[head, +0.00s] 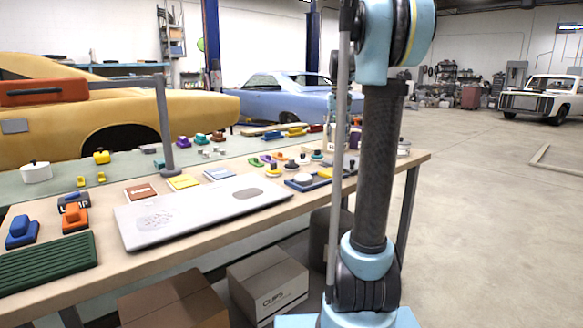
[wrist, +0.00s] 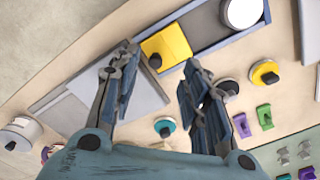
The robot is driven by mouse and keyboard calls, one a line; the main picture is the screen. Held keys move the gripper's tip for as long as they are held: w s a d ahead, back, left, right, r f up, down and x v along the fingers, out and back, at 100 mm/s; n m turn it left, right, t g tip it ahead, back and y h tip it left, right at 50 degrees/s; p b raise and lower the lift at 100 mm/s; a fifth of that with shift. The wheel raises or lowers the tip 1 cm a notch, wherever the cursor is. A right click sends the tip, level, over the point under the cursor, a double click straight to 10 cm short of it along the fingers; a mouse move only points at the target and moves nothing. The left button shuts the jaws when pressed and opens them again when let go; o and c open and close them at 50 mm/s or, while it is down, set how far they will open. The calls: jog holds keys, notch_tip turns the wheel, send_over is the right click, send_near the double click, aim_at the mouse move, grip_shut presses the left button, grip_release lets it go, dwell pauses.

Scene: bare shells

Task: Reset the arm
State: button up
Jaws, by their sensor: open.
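My gripper (wrist: 160,66) shows in the wrist view with its two fingers spread apart and nothing between them. It is above the workbench, whose wooden top (wrist: 60,50) lies below it. A yellow block (wrist: 172,38) in a blue tray (wrist: 212,24) shows beyond the fingertips. A teal knob (wrist: 164,126) shows between the fingers, lower in the picture. In the head view my arm rises upright at the right end of the workbench (head: 215,233), and my gripper is outside that picture.
A flat silver panel (head: 190,212), a green ribbed mat (head: 45,262) and small coloured parts lie on the bench. A grey post (head: 163,125) stands on it. Cardboard boxes (head: 268,285) sit beneath. The floor (head: 490,220) to the right is mostly clear.

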jog(key=s+a+f+n+t, duration=0.1)
jog(key=s+a+f, duration=0.1)
jog(key=s+f, duration=1.1)
jog(key=s+a+f+t, duration=0.1)
jog(key=s+a+f, duration=0.2)
jog(key=s+f, duration=1)
jog(key=s, duration=0.9)
jog(key=shift+s+f+n, duration=0.15)
jog(key=shift+f+n, duration=0.25)
jog(key=shift+w+f, duration=0.2)
jog(key=shift+w, duration=0.25)
